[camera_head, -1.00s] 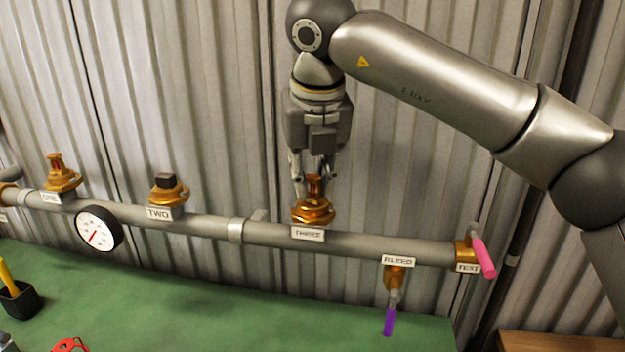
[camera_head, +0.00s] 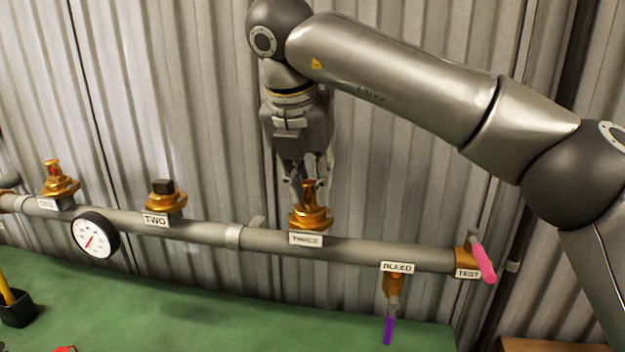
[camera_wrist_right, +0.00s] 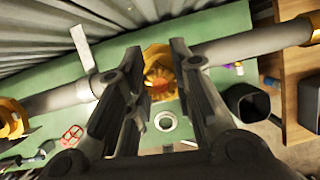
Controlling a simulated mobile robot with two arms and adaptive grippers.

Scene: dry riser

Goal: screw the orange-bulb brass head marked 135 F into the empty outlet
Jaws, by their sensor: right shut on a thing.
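My right gripper (camera_head: 308,188) points down over outlet THREE (camera_head: 310,217) on the grey pipe (camera_head: 380,250). It is shut on a brass head (camera_head: 309,192) that stands upright at that outlet; the head also shows between the fingers in the right wrist view (camera_wrist_right: 160,82). The fingers hide much of it, and its marking cannot be read. I cannot tell whether its thread is engaged. Outlet ONE (camera_head: 60,185) carries a brass head with a red bulb (camera_head: 52,168). Outlet TWO (camera_head: 166,198) has a dark square plug (camera_head: 163,187). My left gripper is not in view.
A round gauge (camera_head: 95,236) hangs on the pipe between ONE and TWO. A purple-handled BLEED valve (camera_head: 390,328) and a pink-handled TEST valve (camera_head: 483,263) are at the right. A black cup (camera_head: 18,310) stands on the green bench (camera_head: 220,310). Corrugated wall lies close behind.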

